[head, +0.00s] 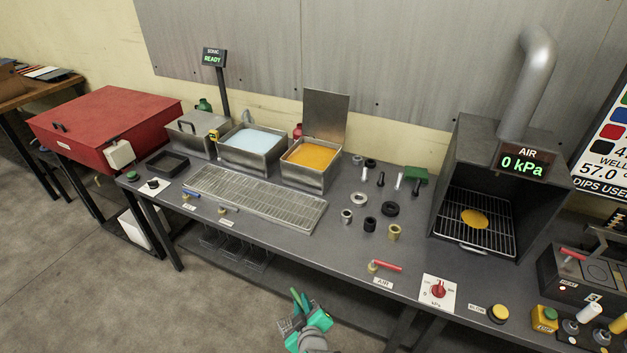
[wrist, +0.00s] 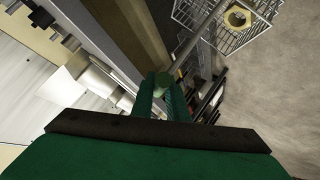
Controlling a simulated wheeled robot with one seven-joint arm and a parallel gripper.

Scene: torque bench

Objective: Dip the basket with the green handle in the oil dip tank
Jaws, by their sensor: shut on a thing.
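My gripper (head: 303,312) is shut on the green handle (wrist: 163,84) of a wire basket (wrist: 210,38). It holds the basket in front of the bench's front edge, over the floor in the head view, where the basket (head: 289,325) shows small beside the teal fingers. In the wrist view a brass-coloured ring-shaped part (wrist: 237,17) lies in the basket. A metal tank with orange-yellow liquid, apparently the oil dip tank (head: 304,176), stands at the back of the bench. Its lid (head: 325,114) stands upright behind it.
A tank with pale blue liquid (head: 248,158) stands left of the orange one. A drain grating (head: 255,198) lies in front of both. Loose rings and fittings (head: 370,224) lie to the right. A hooded chamber (head: 475,190) stands farther right. Wire baskets (head: 228,243) hang below the bench.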

